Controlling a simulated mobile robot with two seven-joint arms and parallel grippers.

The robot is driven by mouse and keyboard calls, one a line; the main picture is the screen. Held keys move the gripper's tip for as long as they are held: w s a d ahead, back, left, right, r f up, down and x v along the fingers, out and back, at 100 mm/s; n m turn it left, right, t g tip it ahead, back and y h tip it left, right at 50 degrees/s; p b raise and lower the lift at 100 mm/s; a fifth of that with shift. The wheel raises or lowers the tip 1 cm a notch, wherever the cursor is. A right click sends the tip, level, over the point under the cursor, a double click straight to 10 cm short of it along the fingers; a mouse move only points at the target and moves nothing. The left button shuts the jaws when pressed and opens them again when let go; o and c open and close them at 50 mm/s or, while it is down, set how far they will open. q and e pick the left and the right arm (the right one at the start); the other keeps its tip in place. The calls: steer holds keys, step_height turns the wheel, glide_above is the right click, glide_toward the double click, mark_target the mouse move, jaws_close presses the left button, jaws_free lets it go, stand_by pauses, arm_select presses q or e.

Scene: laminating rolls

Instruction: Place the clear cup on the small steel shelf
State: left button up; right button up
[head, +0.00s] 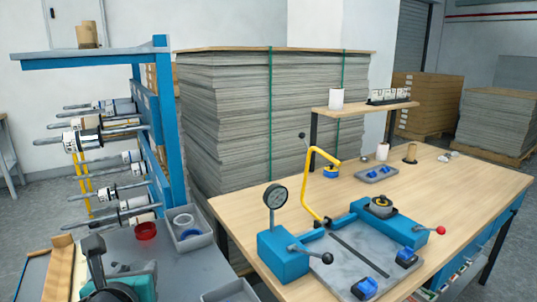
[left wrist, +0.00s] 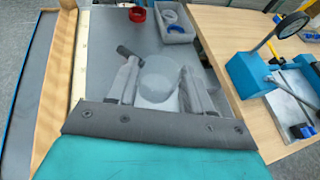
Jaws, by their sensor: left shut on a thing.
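My left gripper (head: 133,268) is low at the bottom left of the head view, above the grey worktop. In the left wrist view its two fingers (left wrist: 160,80) stand either side of a pale, see-through round thing, the clear cup (left wrist: 160,72), and are shut on it. I cannot make out the cup in the head view. A grey shelf (head: 110,56), which seems to be the steel one, tops the blue rack at the upper left, well above the gripper. My right gripper is not in view.
Two brown cores (head: 88,35) stand on the grey shelf; its left part is bare. Rods with rolls (head: 85,140) stick out below it. A red ring (head: 145,230) and a grey bin (head: 188,232) are beyond the gripper. A wooden table (head: 450,190) with a blue press is at right.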

arm_select(q)
steer(key=s+d+f+m+h, duration=0.3)
steer(key=s+d, duration=0.1)
steer(key=shift+s+d+t, duration=0.15)
steer(key=shift+s+t, duration=0.1)
steer(key=shift+t, duration=0.05)
stand_by(0.9)
